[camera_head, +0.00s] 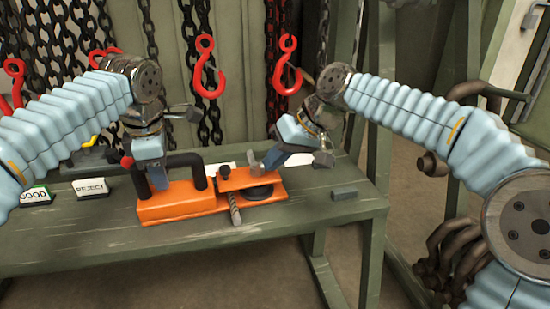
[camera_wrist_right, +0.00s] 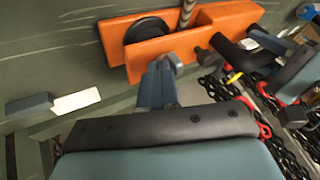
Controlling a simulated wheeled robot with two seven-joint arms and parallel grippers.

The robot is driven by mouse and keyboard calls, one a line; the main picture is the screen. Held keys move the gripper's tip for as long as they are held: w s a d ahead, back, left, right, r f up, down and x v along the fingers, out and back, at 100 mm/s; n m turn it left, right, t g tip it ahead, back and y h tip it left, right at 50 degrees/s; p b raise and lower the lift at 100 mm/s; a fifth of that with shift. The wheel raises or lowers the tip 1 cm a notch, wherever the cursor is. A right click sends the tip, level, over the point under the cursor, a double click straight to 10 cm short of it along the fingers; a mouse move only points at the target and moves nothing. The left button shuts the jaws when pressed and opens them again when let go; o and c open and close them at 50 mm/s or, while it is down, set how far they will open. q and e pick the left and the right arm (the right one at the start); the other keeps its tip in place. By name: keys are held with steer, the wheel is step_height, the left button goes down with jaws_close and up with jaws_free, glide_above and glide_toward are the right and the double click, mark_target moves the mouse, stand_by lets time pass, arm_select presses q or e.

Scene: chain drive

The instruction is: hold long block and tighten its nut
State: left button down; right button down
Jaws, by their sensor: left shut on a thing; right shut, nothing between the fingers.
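A long orange block (camera_head: 180,205) with a black handle (camera_head: 183,160) lies on the bench; it also shows in the right wrist view (camera_wrist_right: 234,14). My left gripper (camera_head: 158,178) is shut at the handle, its fingers pointing down. My right gripper (camera_head: 262,160) is shut and empty above this piece. In the right wrist view a small grey hexagonal part (camera_wrist_right: 174,62), apparently a nut, shows at the fingertips (camera_wrist_right: 157,75); contact is unclear.
A small grey block (camera_head: 345,193) and white card (camera_head: 300,160) lie on the bench (camera_head: 330,225) to the right. GOOD (camera_head: 34,195) and REJECT (camera_head: 92,186) signs stand left. Red hooks (camera_head: 208,68) and chains hang behind. The bench front is clear.

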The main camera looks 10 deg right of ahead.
mark_target(250, 174)
steer(key=shift+s+a+m+t, duration=0.2)
steer(key=shift+m+t, duration=0.1)
steer(key=shift+m, duration=0.2)
steer(key=a+m+t+h, duration=0.1)
steer(key=m, duration=0.1)
steer(key=s+a+m+t+h, duration=0.1)
steer(key=m, duration=0.2)
steer(key=a+m+h, duration=0.1)
steer(key=m+h, duration=0.1)
steer(key=shift+s+m+t, duration=0.25)
steer(key=shift+m+t, duration=0.05)
steer(key=shift+t, duration=0.1)
steer(key=a+m+h, duration=0.1)
steer(key=m+h, duration=0.1)
steer(key=m, duration=0.1)
steer(key=a+m+h, duration=0.1)
steer(key=m+h, duration=0.1)
steer(key=m, duration=0.1)
steer(key=w+a+m+h, duration=0.1)
steer(key=m, duration=0.2)
steer(key=shift+a+h, duration=0.1)
steer(key=shift+h, duration=0.3)
steer(key=shift+w, duration=0.1)
arm_select(q)
steer(key=shift+d, duration=0.1)
arm_select(e)
steer(key=shift+w+a, duration=0.1)
steer(key=shift+a, duration=0.1)
